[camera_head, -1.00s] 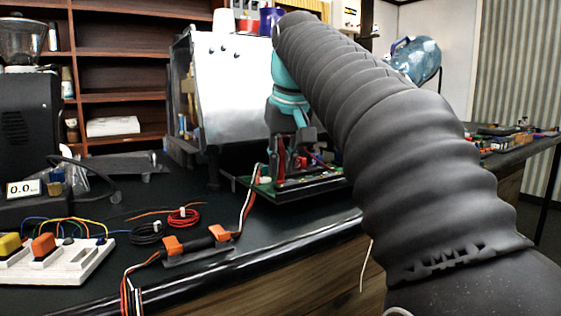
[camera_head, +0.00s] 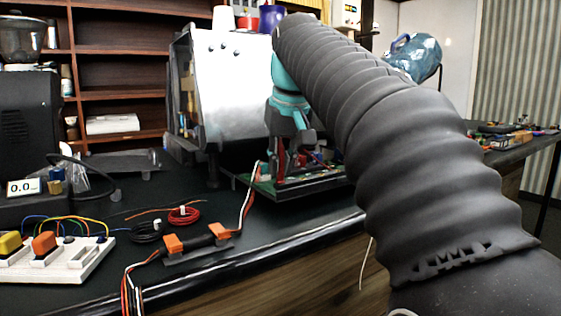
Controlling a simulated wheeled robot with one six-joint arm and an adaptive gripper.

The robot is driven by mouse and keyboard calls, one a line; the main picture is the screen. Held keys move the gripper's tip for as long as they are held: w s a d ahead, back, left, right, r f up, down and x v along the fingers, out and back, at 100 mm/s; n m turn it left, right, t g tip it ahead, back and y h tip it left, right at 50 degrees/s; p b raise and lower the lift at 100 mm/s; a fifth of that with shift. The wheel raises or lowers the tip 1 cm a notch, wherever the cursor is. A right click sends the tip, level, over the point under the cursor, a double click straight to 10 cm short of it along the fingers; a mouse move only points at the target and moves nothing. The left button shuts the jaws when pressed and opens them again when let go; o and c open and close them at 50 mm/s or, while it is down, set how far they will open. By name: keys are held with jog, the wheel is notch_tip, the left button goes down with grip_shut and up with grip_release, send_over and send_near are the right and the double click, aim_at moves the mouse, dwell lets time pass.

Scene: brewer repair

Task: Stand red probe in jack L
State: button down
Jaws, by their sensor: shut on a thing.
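My gripper (camera_head: 291,146) is at the end of my dark sleeved arm, pointing down over the green circuit board on the bench. It is shut on the red probe (camera_head: 281,160), which shows only as a small red piece between and below the dark fingers. The probe looks roughly upright. Its tip is hidden among the parts on the board (camera_head: 262,185), so I cannot tell whether it touches a jack. I cannot make out jack L; the gripper and my arm cover much of that area.
A large metal-cased machine (camera_head: 232,85) stands close behind the board. A striped cable (camera_head: 246,208) runs from the board to orange clips (camera_head: 218,231) at left front. Red wire (camera_head: 183,216) lies coiled nearby. A white block (camera_head: 85,262) with coloured plugs is at far left.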

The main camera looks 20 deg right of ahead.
dwell(0.3)
jog(key=c, duration=1.1)
grip_release()
jog(key=shift+r, duration=0.1)
jog(key=shift+v, duration=3.65)
